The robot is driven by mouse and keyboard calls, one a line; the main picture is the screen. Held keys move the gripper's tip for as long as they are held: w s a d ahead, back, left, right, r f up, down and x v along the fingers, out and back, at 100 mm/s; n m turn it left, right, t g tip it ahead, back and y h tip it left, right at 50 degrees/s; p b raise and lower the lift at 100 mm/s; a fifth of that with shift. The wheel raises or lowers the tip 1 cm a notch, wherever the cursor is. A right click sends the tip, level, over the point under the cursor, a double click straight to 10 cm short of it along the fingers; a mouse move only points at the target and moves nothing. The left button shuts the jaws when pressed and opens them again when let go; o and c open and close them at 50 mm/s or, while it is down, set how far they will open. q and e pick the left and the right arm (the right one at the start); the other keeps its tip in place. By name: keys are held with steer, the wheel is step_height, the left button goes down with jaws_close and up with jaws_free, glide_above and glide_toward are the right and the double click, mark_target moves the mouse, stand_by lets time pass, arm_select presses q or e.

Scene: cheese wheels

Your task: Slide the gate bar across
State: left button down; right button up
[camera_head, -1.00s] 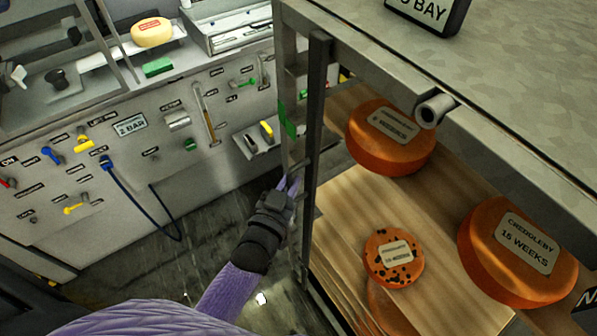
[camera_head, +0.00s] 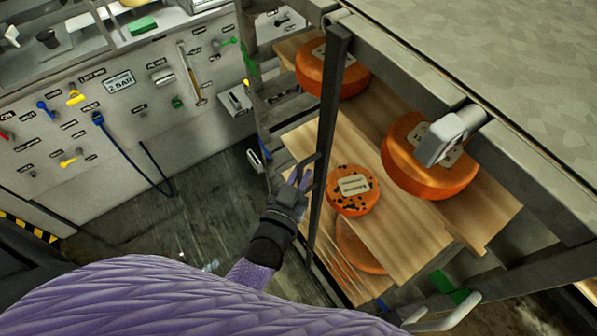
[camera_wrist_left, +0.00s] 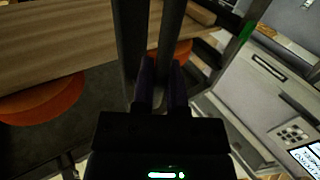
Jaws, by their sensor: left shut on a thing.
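The gate bar (camera_head: 331,120) is a dark upright bar at the front of the cheese rack. It crosses in front of the far orange cheese wheel (camera_head: 313,68) in the head view. My left gripper (camera_head: 304,180) is shut on the bar low down, with its purple fingers at the bar's side. In the left wrist view the gripper (camera_wrist_left: 161,85) has a finger on either side of the dark bar (camera_wrist_left: 171,35). The fingers partly hide the contact. My right gripper is not in view.
Wooden shelves (camera_head: 405,215) behind the bar hold a speckled cheese (camera_head: 343,204) and another orange wheel (camera_head: 408,178). A grey latch-like piece (camera_head: 450,137) sticks out from the rack's top rail. A control panel (camera_head: 130,120) stands at left, with open floor before it.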

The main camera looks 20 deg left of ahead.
arm_select(q)
steer(key=shift+d+f, duration=0.1)
steer(key=shift+d, duration=0.05)
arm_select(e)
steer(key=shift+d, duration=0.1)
arm_select(q)
steer(key=c, duration=1)
jaws_free()
steer(key=shift+s, duration=0.1)
steer(key=o, duration=0.3)
steer(key=shift+d, duration=0.1)
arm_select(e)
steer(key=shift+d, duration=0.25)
arm_select(q)
steer(key=shift+s, duration=0.1)
steer(key=s, duration=0.9)
steer(key=shift+s+a, duration=0.4)
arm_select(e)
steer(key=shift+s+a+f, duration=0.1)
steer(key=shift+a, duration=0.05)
